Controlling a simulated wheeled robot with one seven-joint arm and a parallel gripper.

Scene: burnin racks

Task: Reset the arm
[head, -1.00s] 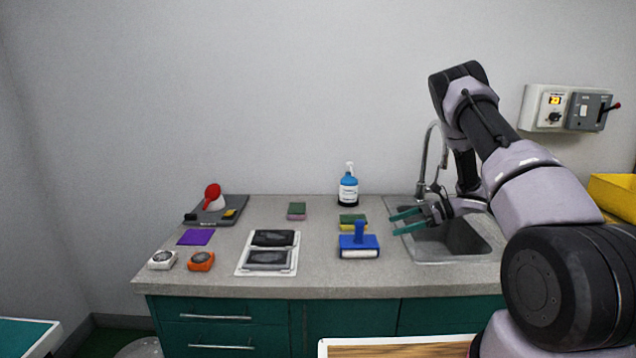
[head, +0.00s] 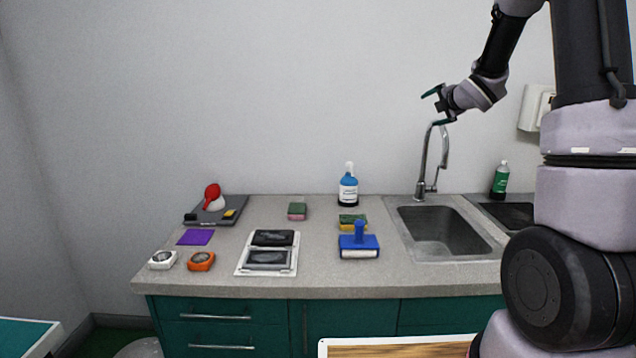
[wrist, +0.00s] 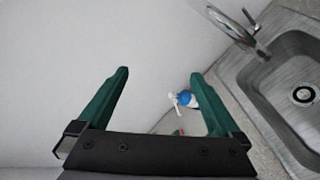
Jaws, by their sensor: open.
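My gripper (head: 440,104) is raised high in front of the wall, above the faucet. Its two green fingers are apart with nothing between them. In the wrist view my gripper (wrist: 158,95) is also open and empty. My arm rises on the right side of the head view and bends over toward the left. It hides part of the wall box and the right end of the counter.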

